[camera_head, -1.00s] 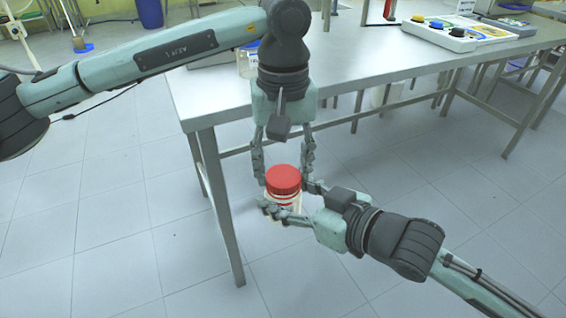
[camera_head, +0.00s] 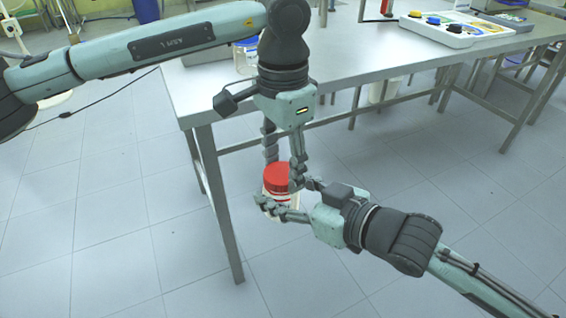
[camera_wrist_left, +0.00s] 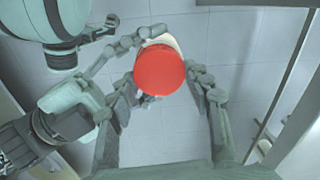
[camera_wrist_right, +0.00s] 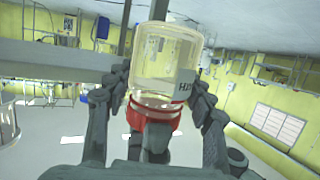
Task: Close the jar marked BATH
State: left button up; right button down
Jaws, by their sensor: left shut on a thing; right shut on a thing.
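The jar marked BATH (camera_wrist_right: 163,62) is clear with a pale yellowish tint. It shows upside down in the right wrist view, with part of its label readable. Its red lid (camera_head: 273,177) sits on its mouth; whether it is fully tight I cannot tell. My right gripper (camera_head: 285,192) is shut on the jar's body from the right and holds it in the air, upright, in front of the table's corner. My left gripper (camera_head: 284,175) points down from above, its fingers on both sides of the lid, which shows round in the left wrist view (camera_wrist_left: 160,77).
A grey metal table (camera_head: 340,88) stands behind, its near leg (camera_head: 220,205) close to the left of the jar. A clear container (camera_head: 246,60) stands on its left end, partly hidden by my left arm. A tray with coloured knobs (camera_head: 440,28) lies at the back right.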

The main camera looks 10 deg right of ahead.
pick_arm(q)
jog(key=o, duration=0.7)
jog(key=shift+o, duration=0.2)
jog(key=shift+r, duration=2.3)
jog(key=shift+c, duration=0.3)
